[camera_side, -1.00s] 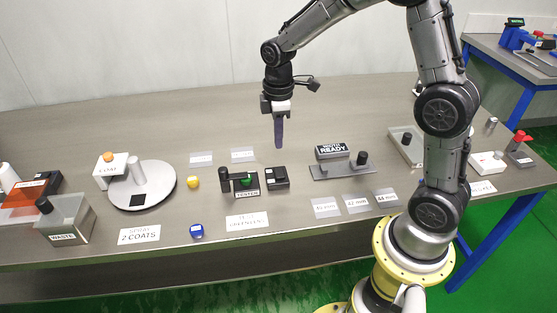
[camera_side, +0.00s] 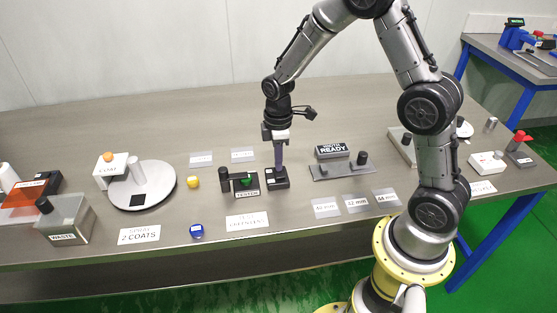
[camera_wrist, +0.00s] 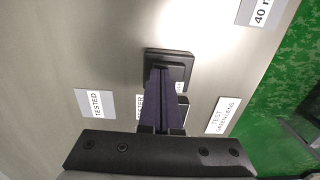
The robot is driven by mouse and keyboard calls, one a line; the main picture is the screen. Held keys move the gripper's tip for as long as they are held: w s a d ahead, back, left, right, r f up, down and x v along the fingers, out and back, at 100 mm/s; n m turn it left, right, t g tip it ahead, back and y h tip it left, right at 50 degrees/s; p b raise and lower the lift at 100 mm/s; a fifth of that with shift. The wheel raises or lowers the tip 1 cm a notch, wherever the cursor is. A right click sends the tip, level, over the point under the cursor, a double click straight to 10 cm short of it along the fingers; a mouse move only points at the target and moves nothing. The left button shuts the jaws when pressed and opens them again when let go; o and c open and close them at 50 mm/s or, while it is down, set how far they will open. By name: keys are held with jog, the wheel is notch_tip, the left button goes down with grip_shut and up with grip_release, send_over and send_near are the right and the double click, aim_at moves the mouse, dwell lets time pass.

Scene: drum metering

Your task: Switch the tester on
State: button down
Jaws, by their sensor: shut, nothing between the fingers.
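The tester (camera_side: 246,193) is a small dark stand with a white label and a black post, holding a green piece (camera_side: 243,183). A black box (camera_side: 278,183) stands right beside it, and in the wrist view the box (camera_wrist: 183,55) is a dark square with a raised rim. My gripper (camera_side: 280,169) is shut and empty, pointing straight down at this box. In the wrist view the fingertips (camera_wrist: 160,70) overlap the box top; I cannot tell whether they touch it. The fingers hide part of the box, and the tester is mostly hidden there.
A yellow piece (camera_side: 193,182) and a blue disc (camera_side: 197,230) lie left of the tester. A grey plate with a dark post (camera_side: 340,171) and a "READY" block (camera_side: 332,151) stand to the right. A round turntable (camera_side: 158,195) is at left.

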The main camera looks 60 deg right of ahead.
aim_at(279, 173)
jog(key=shift+f, duration=0.2)
jog(key=shift+s, duration=0.15)
jog(key=shift+s+a+r, duration=0.25)
jog(key=shift+s+a, duration=0.15)
jog(key=shift+a, duration=0.1)
notch_tip(279, 173, up, 14)
jog(key=shift+w+d, duration=0.15)
dwell(0.6)
dwell(0.4)
dwell(0.6)
